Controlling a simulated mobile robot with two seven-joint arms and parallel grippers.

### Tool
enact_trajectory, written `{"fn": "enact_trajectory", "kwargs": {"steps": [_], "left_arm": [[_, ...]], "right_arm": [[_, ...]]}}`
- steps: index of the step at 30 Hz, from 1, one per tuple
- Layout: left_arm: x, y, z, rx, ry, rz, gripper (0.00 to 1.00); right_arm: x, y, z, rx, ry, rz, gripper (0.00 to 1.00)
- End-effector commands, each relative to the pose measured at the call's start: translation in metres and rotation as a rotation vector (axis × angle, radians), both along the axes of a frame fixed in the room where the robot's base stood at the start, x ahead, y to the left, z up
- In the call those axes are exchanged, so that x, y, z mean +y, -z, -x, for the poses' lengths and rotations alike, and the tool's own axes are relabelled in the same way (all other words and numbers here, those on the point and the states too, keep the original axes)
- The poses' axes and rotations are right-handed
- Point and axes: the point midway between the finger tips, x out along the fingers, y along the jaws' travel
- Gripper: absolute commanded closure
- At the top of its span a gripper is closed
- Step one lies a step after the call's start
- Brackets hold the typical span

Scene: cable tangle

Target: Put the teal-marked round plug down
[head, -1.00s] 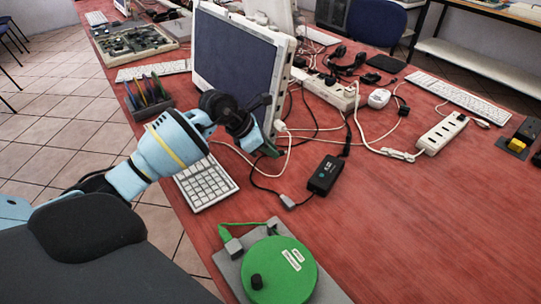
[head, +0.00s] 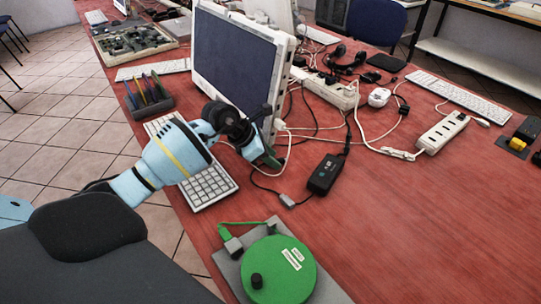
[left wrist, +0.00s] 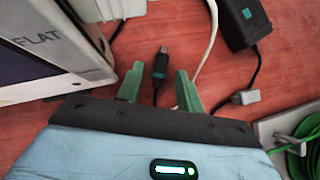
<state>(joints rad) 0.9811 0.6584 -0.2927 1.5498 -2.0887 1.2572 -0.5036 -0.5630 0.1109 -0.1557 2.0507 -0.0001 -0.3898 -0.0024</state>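The teal-marked plug (left wrist: 160,62) is a slim black plug with a teal band, seen in the left wrist view. Its thin dark cable runs back between the fingers. My left gripper (left wrist: 159,88) is open, with one green finger on each side of the plug and a gap on both sides. The plug's tip points away from the gripper, and it appears to lie on the red table. In the head view my left gripper (head: 268,161) is low beside the monitor's base and hides the plug. My right gripper is not in view.
The monitor (head: 235,65) stands close behind the left gripper. A black adapter (head: 324,174), a grey connector (head: 287,200) and a white cable (left wrist: 212,45) lie nearby. A green reel (head: 290,275) sits at the front.

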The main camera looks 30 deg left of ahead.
Motion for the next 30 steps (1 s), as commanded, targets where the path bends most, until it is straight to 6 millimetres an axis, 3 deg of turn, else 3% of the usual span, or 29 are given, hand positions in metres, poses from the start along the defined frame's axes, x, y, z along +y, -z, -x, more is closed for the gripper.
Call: {"fn": "enact_trajectory", "kwargs": {"steps": [8,21,30], "left_arm": [[0.006,-0.013,0.005,-0.002,-0.001,-0.002,0.63],[0.039,-0.079,0.044,0.0,0.0,-0.003,0.63],[0.048,-0.098,0.054,0.001,0.001,0.001,0.63]], "right_arm": [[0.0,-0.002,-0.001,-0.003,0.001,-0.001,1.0],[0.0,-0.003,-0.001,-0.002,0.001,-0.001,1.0],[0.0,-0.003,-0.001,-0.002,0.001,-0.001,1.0]]}}
